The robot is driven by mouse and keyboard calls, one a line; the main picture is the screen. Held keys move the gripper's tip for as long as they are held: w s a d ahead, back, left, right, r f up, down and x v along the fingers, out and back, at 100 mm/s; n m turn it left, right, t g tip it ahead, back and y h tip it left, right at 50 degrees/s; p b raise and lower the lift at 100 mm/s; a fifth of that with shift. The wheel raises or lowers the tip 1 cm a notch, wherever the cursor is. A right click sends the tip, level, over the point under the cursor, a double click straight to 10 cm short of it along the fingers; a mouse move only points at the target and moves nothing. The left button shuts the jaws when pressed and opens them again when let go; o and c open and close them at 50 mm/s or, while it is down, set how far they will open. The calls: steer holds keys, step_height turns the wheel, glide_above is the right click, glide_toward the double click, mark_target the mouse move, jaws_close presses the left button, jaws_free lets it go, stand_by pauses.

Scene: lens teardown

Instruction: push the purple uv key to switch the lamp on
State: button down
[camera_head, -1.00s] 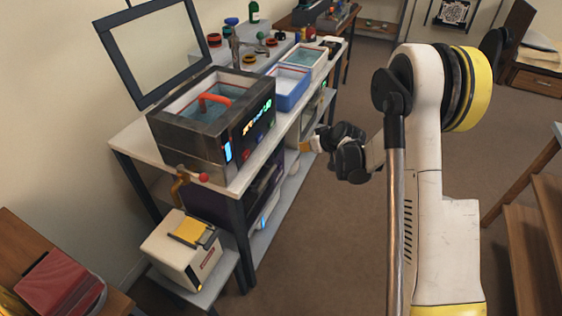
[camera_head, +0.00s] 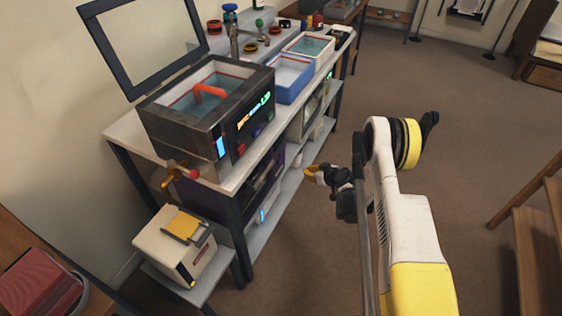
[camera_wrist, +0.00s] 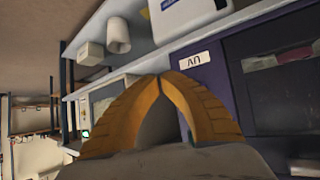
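A dark purple cabinet with a white "UV" label (camera_wrist: 195,60) fills the right side of the wrist view, with a dark window on its front. In the head view the purple cabinet (camera_head: 272,160) is under the bench top, partly hidden by the bench leg. I cannot make out a purple key in either view. My gripper (camera_head: 312,170) is out in front of the bench's lower shelf, apart from it. In the wrist view its orange fingers (camera_wrist: 165,76) meet at the tips, with nothing between them, and cover part of the cabinet's edge.
A dark tank (camera_head: 190,135) with a red handle stands on the bench, beside a blue tub (camera_head: 290,88). A white box (camera_head: 172,252) with a yellow top is on a low stand at the front. The floor (camera_head: 300,270) between bench and arm is clear.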

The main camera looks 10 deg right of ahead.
mark_target(280, 161)
steer(key=w+a, duration=0.5)
steer(key=a, duration=0.2)
steer(key=shift+w, duration=0.15)
steer(key=shift+a, duration=0.1)
stand_by(1.5)
steer(key=shift+w+a, duration=0.2)
steer(key=shift+a, duration=0.1)
steer(key=shift+w+a, duration=0.3)
steer(key=shift+a, duration=0.05)
stand_by(0.7)
steer(key=shift+s, duration=0.1)
steer(key=shift+s+d, duration=0.45)
steer(key=shift+d, duration=0.25)
